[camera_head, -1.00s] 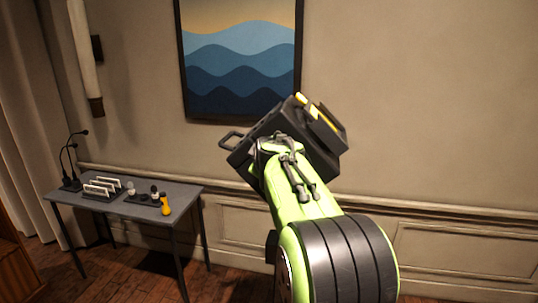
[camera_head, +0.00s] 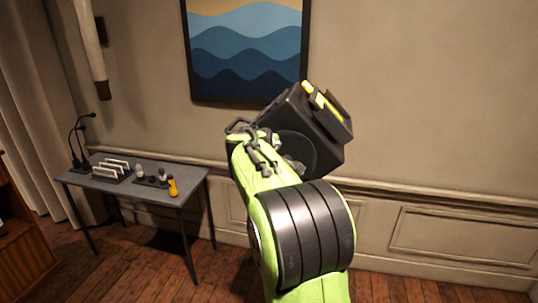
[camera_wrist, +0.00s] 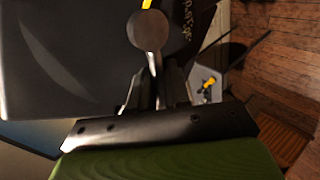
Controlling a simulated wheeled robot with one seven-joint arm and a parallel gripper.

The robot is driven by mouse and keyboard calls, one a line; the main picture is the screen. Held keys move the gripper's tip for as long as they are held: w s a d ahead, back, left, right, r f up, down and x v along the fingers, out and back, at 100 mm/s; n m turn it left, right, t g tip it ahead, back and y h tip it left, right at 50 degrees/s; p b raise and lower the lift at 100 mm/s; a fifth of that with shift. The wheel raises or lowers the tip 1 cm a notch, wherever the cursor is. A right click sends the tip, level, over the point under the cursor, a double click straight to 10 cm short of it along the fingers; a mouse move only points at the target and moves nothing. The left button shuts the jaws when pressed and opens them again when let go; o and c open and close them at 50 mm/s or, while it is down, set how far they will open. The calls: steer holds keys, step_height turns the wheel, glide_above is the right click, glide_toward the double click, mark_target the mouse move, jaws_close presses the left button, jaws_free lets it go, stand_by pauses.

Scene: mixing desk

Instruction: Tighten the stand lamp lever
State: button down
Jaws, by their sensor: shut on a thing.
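A large black box-shaped thing (camera_head: 318,130) with yellow parts on top is in front of the wall in the head view; I take it to be the lamp head, and no stand shows. In the wrist view its dark face (camera_wrist: 65,60) fills the upper left. A dark round-ended knob on a stem (camera_wrist: 148,31), which looks like the lever, stands in front of it. My gripper (camera_wrist: 158,82) is at the stem below the round end and is shut on it. The exact contact is dark and hard to see. In the head view my arm hides the fingers.
A grey side table (camera_head: 183,187) at the left bears a yellow flashlight-like thing (camera_head: 173,187), small knobbed items, a white-slotted rack and thin black gooseneck stands (camera_head: 80,145). A wave picture (camera_head: 245,50) hangs on the wall. Open floor lies at the front left.

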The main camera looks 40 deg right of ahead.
steer(key=shift+w+a+r, duration=0.15)
steer(key=c, duration=1.2)
jaws_free()
steer(key=shift+o, duration=0.3)
steer(key=v, duration=1.5)
steer(key=shift+a, duration=0.35)
steer(key=shift+r, duration=0.1)
